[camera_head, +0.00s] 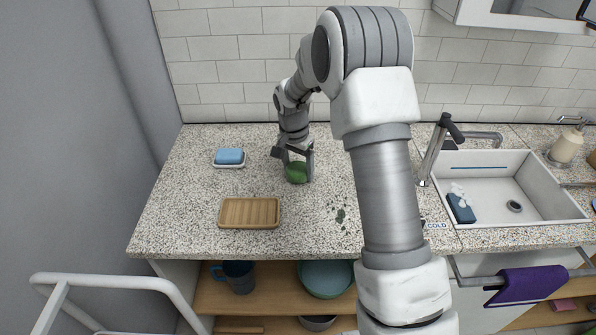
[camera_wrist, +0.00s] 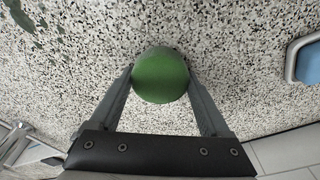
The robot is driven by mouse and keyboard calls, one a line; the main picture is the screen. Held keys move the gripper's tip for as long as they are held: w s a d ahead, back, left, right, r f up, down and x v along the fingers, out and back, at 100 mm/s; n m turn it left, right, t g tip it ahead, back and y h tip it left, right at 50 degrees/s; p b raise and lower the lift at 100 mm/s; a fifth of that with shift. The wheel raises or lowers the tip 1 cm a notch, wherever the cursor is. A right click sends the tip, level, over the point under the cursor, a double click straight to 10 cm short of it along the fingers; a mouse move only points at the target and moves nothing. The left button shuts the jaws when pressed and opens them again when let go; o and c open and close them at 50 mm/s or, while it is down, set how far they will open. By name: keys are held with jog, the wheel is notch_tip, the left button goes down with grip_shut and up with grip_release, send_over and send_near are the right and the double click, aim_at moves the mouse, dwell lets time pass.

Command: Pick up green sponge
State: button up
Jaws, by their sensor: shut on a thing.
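The green sponge (camera_head: 296,172) is a round green piece at the speckled countertop, left of my arm in the head view. My gripper (camera_head: 297,163) points down over it. In the wrist view the sponge (camera_wrist: 160,75) sits between the fingertips of my gripper (camera_wrist: 160,80), with a finger against each side. My gripper is shut on it. Whether the sponge touches the counter or is slightly raised I cannot tell.
A blue sponge (camera_head: 229,156) on a white dish lies to the left. A wooden tray (camera_head: 249,199) is near the front edge. Dark green spots (camera_head: 341,215) mark the counter. A sink (camera_head: 500,187) with a faucet is at right. A tiled wall stands behind.

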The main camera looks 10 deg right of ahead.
aim_at(303, 166)
jog(key=shift+r, duration=0.5)
jog(key=r, duration=0.2)
jog(key=d+r, duration=0.1)
jog(key=shift+r, duration=0.35)
jog(key=d+r+p, duration=0.1)
jog(key=d+r, duration=0.5)
jog(key=d, duration=0.4)
jog(key=shift+w+d+r, duration=0.15)
jog(key=shift+w+d, duration=0.2)
jog(key=o, duration=0.7)
jog(key=c, duration=0.6)
jog(key=shift+s+a, duration=0.1)
